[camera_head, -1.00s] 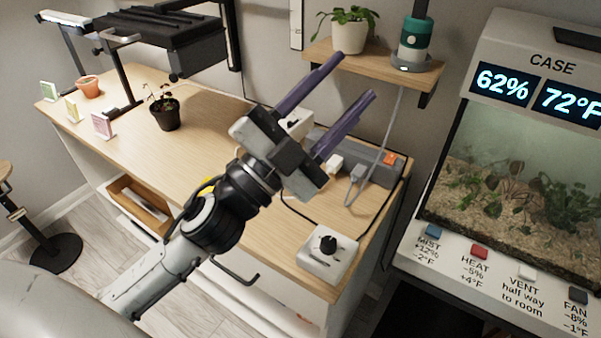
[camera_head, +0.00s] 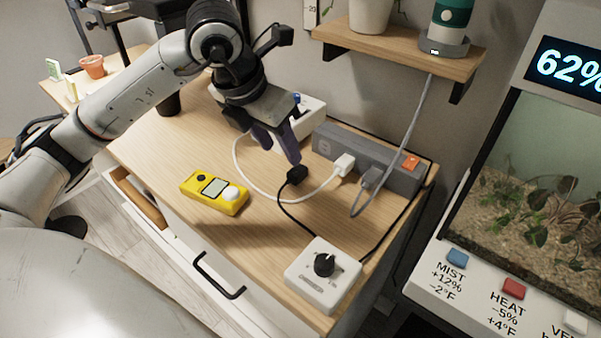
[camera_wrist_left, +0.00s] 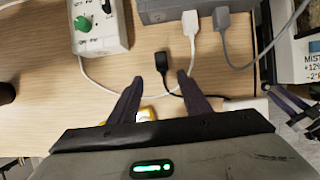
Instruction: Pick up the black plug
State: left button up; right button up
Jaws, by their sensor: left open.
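The black plug (camera_head: 296,174) lies on the wooden tabletop, and its black cord runs to a white box with a black knob (camera_head: 323,275). My left gripper (camera_head: 281,150) is open and points down just behind the plug, with nothing between its fingers. In the left wrist view, the plug (camera_wrist_left: 161,62) shows just past the fingertips (camera_wrist_left: 159,78), in line with the gap between them. I cannot tell whether a finger touches it. Part of what looks like my right gripper (camera_wrist_left: 290,102) shows at the right edge of the wrist view; its opening is unclear.
A grey power strip (camera_head: 360,158) with an orange switch holds a white plug (camera_head: 343,164) and a grey plug (camera_head: 371,178). The white cord loops around near the black plug. A yellow meter (camera_head: 215,192) lies to its left. A white box (camera_wrist_left: 101,22) with a green knob stands behind.

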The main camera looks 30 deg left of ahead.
aim_at(295, 171)
pick_arm(q)
jog(key=x, duration=0.3)
jog(key=shift+f, duration=0.35)
jog(key=x, duration=0.5)
jog(key=shift+w+d+f, duration=0.2)
jog(key=shift+w, duration=0.2)
jog(key=shift+c, duration=0.2)
grip_shut()
